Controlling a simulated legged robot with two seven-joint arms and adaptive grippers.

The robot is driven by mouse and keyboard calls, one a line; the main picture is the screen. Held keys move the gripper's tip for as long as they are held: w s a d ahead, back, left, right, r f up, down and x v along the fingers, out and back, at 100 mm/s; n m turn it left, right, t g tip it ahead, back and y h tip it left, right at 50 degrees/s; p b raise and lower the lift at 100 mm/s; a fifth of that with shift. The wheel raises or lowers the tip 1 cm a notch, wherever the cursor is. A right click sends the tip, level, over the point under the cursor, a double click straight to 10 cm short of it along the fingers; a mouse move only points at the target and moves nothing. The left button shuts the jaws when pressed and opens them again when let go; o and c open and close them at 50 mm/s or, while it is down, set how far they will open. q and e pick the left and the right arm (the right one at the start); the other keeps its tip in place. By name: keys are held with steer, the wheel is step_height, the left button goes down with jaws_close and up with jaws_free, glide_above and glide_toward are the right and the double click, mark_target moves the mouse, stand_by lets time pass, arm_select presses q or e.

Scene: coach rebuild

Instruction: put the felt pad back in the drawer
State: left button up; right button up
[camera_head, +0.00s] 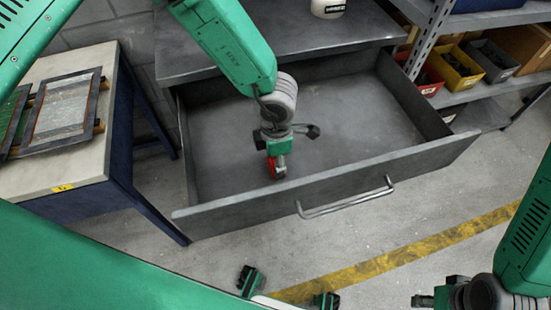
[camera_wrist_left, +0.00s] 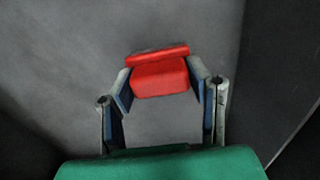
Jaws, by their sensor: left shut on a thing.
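The drawer (camera_head: 345,183) is pulled out, with a grey front panel and a bar handle; no other object shows inside it. My left gripper (camera_head: 277,162) points down inside the drawer's outline, near its front panel. It is shut on a red block-like piece, which I take for the felt pad (camera_head: 277,170). In the left wrist view the felt pad (camera_wrist_left: 160,77) sits between both fingers, over a grey surface. I cannot tell whether it touches the drawer floor. My right gripper (camera_head: 424,300) is at the bottom right, partly cut off, away from the drawer.
The grey cabinet top (camera_head: 270,40) holds a white container (camera_head: 328,8). A workbench (camera_head: 50,170) with framed panels stands at the left. Shelves with bins, one a yellow bin (camera_head: 455,68), stand at the right. A yellow line (camera_head: 420,250) crosses the floor before the drawer.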

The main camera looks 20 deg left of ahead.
arm_select(q)
steer(key=shift+d, duration=0.35)
steer(key=shift+a+f, duration=0.1)
steer(key=shift+f, duration=0.05)
steer(key=o, duration=1.2)
steer(key=shift+a, duration=0.4)
steer(key=shift+d+r, duration=0.15)
steer(key=shift+r, duration=0.35)
step_height(320, 180, up, 11)
steer(key=p, duration=0.1)
steer(key=shift+r, duration=0.15)
arm_select(e)
steer(key=shift+r, duration=0.65)
arm_select(q)
steer(key=shift+d, duration=0.15)
arm_select(e)
steer(key=shift+d, duration=0.2)
